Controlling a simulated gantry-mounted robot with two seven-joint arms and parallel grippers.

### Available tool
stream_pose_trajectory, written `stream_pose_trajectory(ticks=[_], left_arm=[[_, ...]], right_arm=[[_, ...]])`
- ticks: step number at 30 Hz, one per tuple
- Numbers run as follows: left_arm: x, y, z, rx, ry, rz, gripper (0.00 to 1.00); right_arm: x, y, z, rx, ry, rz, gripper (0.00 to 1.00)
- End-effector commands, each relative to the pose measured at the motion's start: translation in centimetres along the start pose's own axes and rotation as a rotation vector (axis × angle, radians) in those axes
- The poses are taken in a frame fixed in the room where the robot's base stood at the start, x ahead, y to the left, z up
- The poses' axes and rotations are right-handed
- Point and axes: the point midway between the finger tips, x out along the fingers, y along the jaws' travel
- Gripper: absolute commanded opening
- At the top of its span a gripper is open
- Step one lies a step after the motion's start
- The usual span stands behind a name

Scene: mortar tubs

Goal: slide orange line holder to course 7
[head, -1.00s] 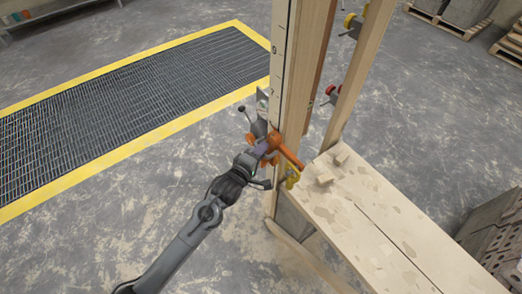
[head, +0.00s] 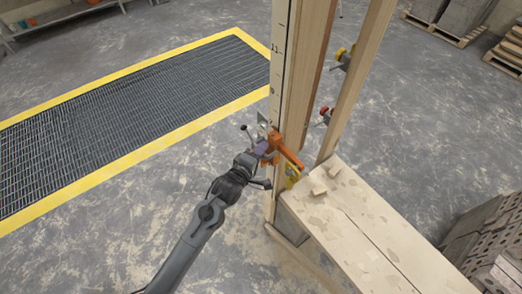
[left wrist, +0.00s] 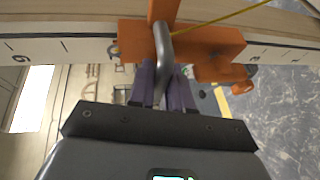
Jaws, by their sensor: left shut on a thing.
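The orange line holder (head: 289,156) sits on the upright wooden post with a white numbered scale (head: 276,60). In the left wrist view the holder (left wrist: 205,42) lies across the scale strip (left wrist: 60,48); a 6 shows to its left, and a mark right beside its left edge is partly covered. My left gripper (head: 264,147) is at the holder's left side. Its purple fingers (left wrist: 164,88) are shut on the holder's grey bent handle (left wrist: 162,45). My right gripper is not in view.
A yellow clamp (head: 292,172) is below the holder. A plank bench (head: 370,235) with small blocks stands right of the post. Clamps with red (head: 325,113) and yellow (head: 341,54) knobs are on the second post. A yellow-edged floor grate (head: 130,108) lies left.

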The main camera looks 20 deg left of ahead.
Motion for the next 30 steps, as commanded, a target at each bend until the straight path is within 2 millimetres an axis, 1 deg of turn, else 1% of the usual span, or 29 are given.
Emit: stream_pose_trajectory(ticks=[1, 12, 13, 16, 17, 26, 30], left_arm=[[-0.1, 1.0, 0.0, -0.001, -0.001, 0.008, 0.0], [-0.1, 0.9, 0.0, 0.001, -0.001, 0.007, 0.0], [-0.1, 0.9, 0.0, 0.001, -0.001, 0.007, 0.22], [-0.1, 0.9, 0.0, 0.001, -0.001, 0.005, 0.38], [-0.1, 0.8, 0.0, 0.001, -0.001, 0.005, 0.4], [-0.2, 0.7, 0.0, 0.001, -0.001, 0.001, 0.4], [-1.1, 0.6, 0.0, 0.0, 0.0, 0.001, 0.4]], right_arm=[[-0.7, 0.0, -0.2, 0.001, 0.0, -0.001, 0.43], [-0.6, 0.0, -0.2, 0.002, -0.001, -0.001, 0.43], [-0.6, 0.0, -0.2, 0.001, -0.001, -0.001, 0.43], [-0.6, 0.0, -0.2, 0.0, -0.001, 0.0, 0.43], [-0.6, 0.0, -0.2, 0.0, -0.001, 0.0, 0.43], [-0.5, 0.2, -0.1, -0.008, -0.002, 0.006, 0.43], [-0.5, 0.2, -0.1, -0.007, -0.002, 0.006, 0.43]])
